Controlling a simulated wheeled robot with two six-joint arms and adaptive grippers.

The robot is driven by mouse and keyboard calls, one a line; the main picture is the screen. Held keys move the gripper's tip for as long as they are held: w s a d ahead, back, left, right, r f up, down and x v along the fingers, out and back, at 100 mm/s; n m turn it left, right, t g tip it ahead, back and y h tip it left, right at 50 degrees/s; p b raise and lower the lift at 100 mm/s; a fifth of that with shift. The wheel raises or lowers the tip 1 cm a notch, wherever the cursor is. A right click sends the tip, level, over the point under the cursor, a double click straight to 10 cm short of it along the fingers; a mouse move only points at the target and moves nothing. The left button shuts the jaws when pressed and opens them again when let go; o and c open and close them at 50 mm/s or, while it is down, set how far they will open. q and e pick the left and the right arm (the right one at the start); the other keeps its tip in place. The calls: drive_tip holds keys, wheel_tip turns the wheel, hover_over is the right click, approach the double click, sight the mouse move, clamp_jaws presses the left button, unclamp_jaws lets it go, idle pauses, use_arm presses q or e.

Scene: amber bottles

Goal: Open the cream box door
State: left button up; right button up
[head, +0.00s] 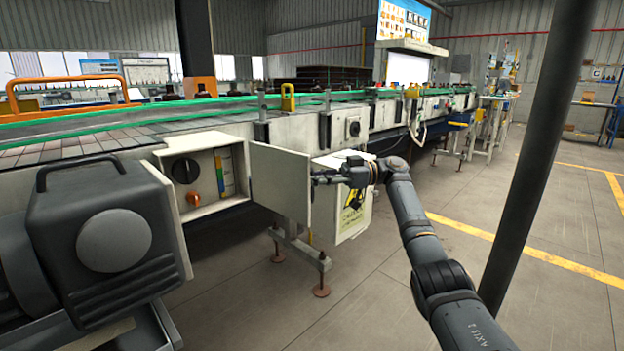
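The cream box (214,178) is on the side of the conveyor at the left. Its front is uncovered and shows a black round knob, an orange knob below it and a coloured strip. Its cream door (279,187) stands swung out to the right of the opening. My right gripper (316,180) is at the door's free right edge, its fingertips touching or very close to it. Whether its fingers are open or shut is too small to tell. My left gripper is not in view.
A dark grey motor housing (108,240) stands at the near left, beside the box. A yellow-marked warning panel (352,212) hangs behind my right gripper. A dark pole (535,160) rises at the right. The floor (385,290) in front of the conveyor is clear.

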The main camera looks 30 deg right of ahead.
drive_tip(key=v, duration=0.7)
drive_tip(key=shift+d, duration=0.25)
drive_tip(key=shift+s, duration=0.1)
